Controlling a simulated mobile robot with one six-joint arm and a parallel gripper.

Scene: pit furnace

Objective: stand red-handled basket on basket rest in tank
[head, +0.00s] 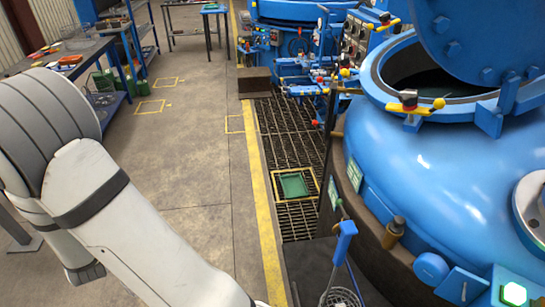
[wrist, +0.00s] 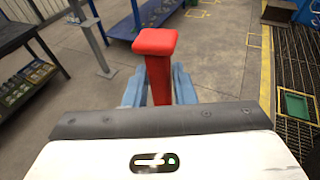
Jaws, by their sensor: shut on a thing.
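In the wrist view a red handle (wrist: 155,42) with a wide flat top stands up between the blue fingers of my gripper (wrist: 157,90), which is shut on it. The basket below the handle is hidden behind the gripper body. The head view shows my arm at the left, but not my gripper or the red handle. No basket rest can be made out in either view, and I cannot tell which vessel is the tank.
In the head view a large blue vessel (head: 440,165) with an open hatch fills the right. A blue-handled basket (head: 342,245) stands at the bottom edge. A green tray (head: 293,185) lies on the dark grating (head: 287,130). A workbench (head: 85,52) is at back left; the concrete floor (head: 190,135) is mostly clear.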

